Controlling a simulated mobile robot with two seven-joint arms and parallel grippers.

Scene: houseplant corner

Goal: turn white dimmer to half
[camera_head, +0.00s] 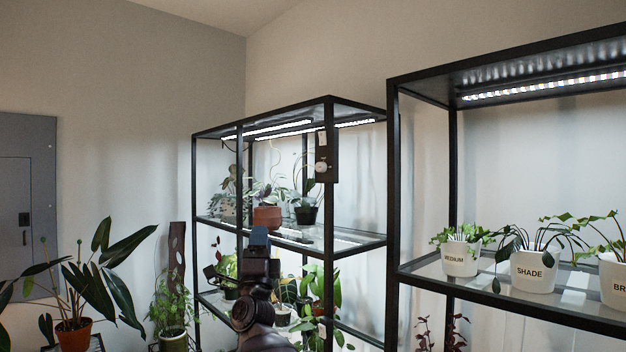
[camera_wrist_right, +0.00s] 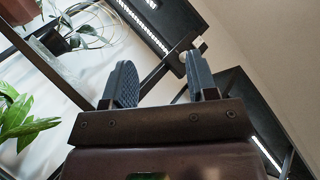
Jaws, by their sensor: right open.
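The white dimmer knob (camera_head: 321,167) sits on a black box (camera_head: 331,151) fixed to the front post of the middle shelf rack. A small pale label shows above the knob; the setting is too small to read. My right gripper (camera_head: 259,238) is below and left of the knob in the head view, apart from it. In the right wrist view my right gripper (camera_wrist_right: 163,80) has its two fingers spread, with nothing between them. A pale knob-like part (camera_wrist_right: 198,43) shows beyond the right finger, partly hidden. My left gripper is out of view.
A terracotta pot (camera_head: 267,216) stands on the rack's glass shelf behind my right gripper. White labelled pots, including the SHADE pot (camera_head: 526,270), stand on the right rack. A large potted plant (camera_head: 75,325) stands at left. Open air lies in front of the dimmer.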

